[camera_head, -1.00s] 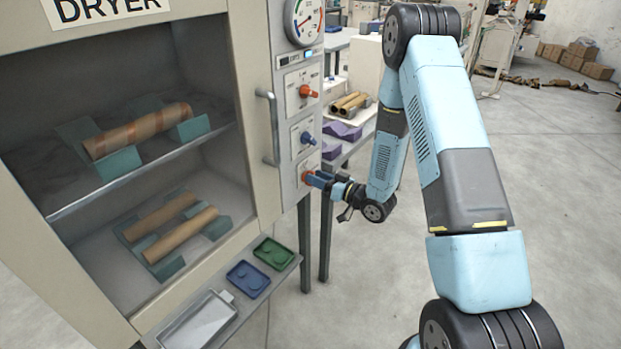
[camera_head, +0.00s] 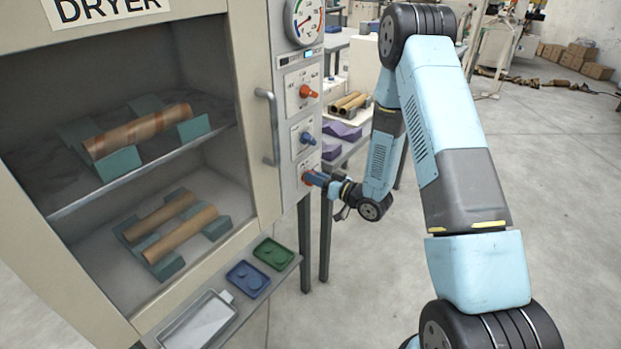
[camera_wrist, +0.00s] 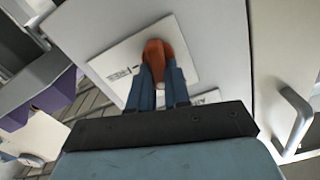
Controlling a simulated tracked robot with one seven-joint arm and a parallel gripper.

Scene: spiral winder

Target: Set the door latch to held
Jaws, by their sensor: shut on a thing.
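The door latch is an orange-red knob on a white plate low on the dryer's control panel. In the wrist view the knob (camera_wrist: 158,52) sits between the blue fingertips of my gripper (camera_wrist: 160,80), which is shut on it. The plate (camera_wrist: 118,65) carries lettering that is partly covered, with one word left of the knob and one below it. In the head view my gripper (camera_head: 316,179) meets the lowest control on the panel, and its fingers mostly hide the knob. The dryer door (camera_head: 255,200) looks closed, with a vertical handle (camera_head: 268,130).
Above the latch are a blue knob (camera_head: 308,139), an orange knob (camera_head: 307,92) and a round gauge (camera_head: 304,20). A shelf below holds a green tray (camera_head: 273,253), a blue tray (camera_head: 248,278) and a grey tray (camera_head: 200,322). A table with tubes (camera_head: 350,102) stands behind.

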